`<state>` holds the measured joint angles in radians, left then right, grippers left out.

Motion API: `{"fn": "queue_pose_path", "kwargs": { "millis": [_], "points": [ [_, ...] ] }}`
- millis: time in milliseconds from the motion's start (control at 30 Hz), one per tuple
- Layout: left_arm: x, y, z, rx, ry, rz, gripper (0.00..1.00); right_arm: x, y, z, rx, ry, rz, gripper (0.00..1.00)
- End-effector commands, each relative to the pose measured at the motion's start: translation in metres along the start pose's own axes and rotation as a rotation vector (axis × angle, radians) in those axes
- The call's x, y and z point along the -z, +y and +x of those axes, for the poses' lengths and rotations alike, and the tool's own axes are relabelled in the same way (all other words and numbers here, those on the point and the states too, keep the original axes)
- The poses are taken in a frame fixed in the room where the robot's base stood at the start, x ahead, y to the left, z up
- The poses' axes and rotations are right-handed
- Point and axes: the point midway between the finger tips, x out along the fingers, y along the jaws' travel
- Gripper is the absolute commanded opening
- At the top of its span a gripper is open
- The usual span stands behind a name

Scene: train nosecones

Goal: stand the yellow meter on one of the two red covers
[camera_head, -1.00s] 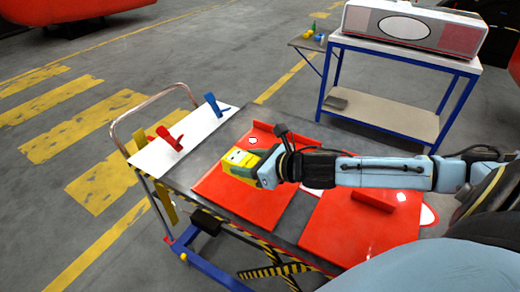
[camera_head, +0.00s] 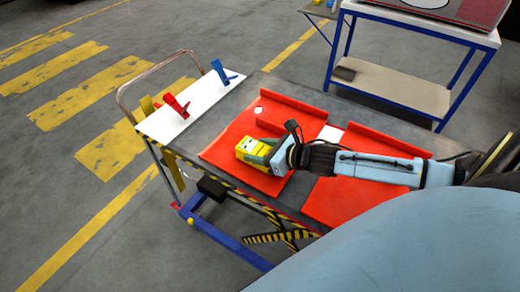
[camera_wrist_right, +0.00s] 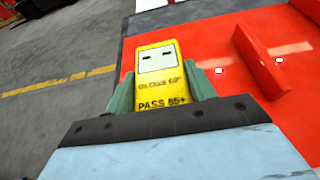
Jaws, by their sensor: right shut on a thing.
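The yellow meter (camera_head: 254,149) is held in my right gripper (camera_head: 268,153), over the left one of the two red covers (camera_head: 222,146) in the head view. The wrist view shows the meter (camera_wrist_right: 160,75) between the green fingers, with its pale display and printed face towards the camera. I cannot tell whether its underside touches the cover. The second red cover (camera_head: 335,203) lies to the right, partly hidden under my right arm. Each cover has a raised red ridge along its far side. My left gripper is not in view.
The covers lie on a grey cart top (camera_head: 262,92) with a white sheet (camera_head: 190,106) at its left end, where a red clamp (camera_head: 176,106) and a blue clamp (camera_head: 221,73) stand. A blue-framed table (camera_head: 400,79) stands behind. Open floor lies left of the cart.

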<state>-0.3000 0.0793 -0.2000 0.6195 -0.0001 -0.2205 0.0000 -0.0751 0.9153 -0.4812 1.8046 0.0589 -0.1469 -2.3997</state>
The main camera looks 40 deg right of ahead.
Motion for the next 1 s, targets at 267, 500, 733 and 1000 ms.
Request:
{"fn": "queue_pose_path", "kwargs": {
  "millis": [267, 500, 733, 1000],
  "points": [
    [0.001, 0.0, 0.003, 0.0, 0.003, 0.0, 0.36, 0.002, 0.0, 0.002, 0.0, -0.003, 0.001, 0.2],
    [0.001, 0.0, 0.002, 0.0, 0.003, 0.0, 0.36, 0.002, 0.0, 0.001, 0.0, 0.0, 0.001, 0.76],
    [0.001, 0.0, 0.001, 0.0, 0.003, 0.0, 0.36, 0.0, 0.0, 0.0, 0.0, 0.0, 0.001, 0.76],
    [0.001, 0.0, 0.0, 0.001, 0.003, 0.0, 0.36, 0.001, 0.0, -0.022, 0.001, 0.004, 0.0, 0.76]
  ]
}}
